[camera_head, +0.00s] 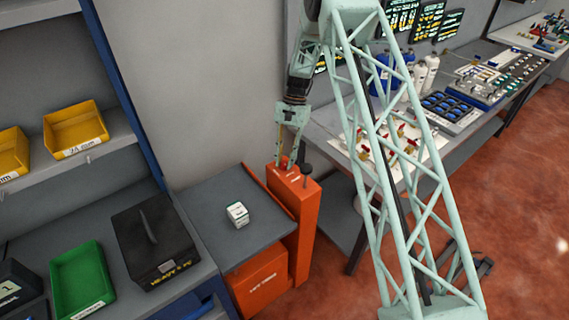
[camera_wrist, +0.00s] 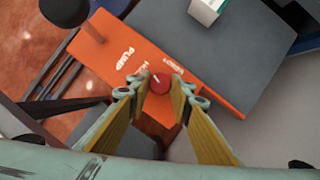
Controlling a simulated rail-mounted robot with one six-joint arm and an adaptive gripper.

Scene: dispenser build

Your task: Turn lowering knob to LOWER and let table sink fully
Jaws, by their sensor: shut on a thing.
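An orange lift unit (camera_head: 293,207) stands beside the grey table top (camera_head: 200,215), and its orange top also shows in the wrist view (camera_wrist: 130,62). A round red knob (camera_wrist: 160,83) with a pale pointer mark sits on that top. My gripper (camera_wrist: 158,92) is over the knob, with one finger on each side, shut on it. In the head view my gripper (camera_head: 285,158) points down at the top of the orange unit, and the knob is too small there to read. Lettering including "PUMP" is printed near the knob; the pointer's setting cannot be told.
A small white box (camera_head: 237,214) sits on the grey table top. Shelving with a black case (camera_head: 155,240) and a green bin (camera_head: 82,280) is at left; a workbench is at right.

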